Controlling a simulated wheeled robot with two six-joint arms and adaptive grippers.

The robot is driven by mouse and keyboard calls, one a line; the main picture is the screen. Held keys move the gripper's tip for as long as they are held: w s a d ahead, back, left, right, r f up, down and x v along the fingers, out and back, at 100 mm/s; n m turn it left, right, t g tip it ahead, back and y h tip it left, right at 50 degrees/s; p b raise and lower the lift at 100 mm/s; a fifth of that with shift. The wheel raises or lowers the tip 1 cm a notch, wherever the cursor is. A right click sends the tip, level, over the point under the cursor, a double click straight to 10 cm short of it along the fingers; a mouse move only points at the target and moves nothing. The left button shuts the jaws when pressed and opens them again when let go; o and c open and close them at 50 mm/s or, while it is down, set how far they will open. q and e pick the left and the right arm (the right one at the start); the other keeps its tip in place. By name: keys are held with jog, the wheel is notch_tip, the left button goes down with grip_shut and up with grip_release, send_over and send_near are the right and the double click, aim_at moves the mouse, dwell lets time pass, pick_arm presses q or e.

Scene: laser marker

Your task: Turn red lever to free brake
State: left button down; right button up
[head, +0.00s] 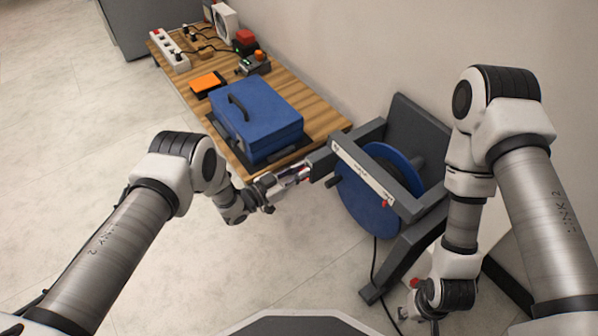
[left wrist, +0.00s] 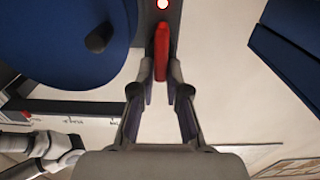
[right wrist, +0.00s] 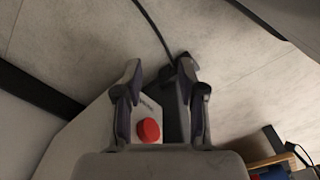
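The red lever (left wrist: 161,52) lies lengthwise between the fingertips of my left gripper (left wrist: 161,75) in the left wrist view. The fingers are parted with the lever between them, and a narrow gap seems to show beside it. In the head view the left gripper (head: 287,181) is at the left end of the grey frame (head: 322,160) that carries the blue wheel (head: 362,200); the lever is mostly hidden there. The wheel has a dark handle (left wrist: 98,38). My right gripper (right wrist: 160,72) is open and empty, low at the right, above a white panel with a red button (right wrist: 148,130).
A wooden table (head: 325,128) holds a blue case (head: 262,125), an orange-topped box (head: 207,84), a power strip (head: 168,50) and small devices. A small red part (head: 386,203) sits on the frame's front bar. Floor at left is clear.

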pick_arm(q)
jog(key=shift+f+n, duration=0.2)
jog(key=shift+n, duration=0.1)
jog(key=n+b, duration=0.1)
jog(key=n, duration=0.4)
jog(key=f+n+b, duration=0.1)
jog(key=n, duration=0.5)
jog(key=w+a+f+n+b, duration=0.1)
jog(key=n, duration=0.5)
jog(key=shift+f, duration=0.2)
jog(key=shift+d+n, duration=0.1)
jog(key=shift+n, duration=0.2)
dwell(0.4)
jog(key=c, duration=1.2)
grip_release()
jog(key=shift+w+r, duration=0.1)
jog(key=shift+r, duration=0.05)
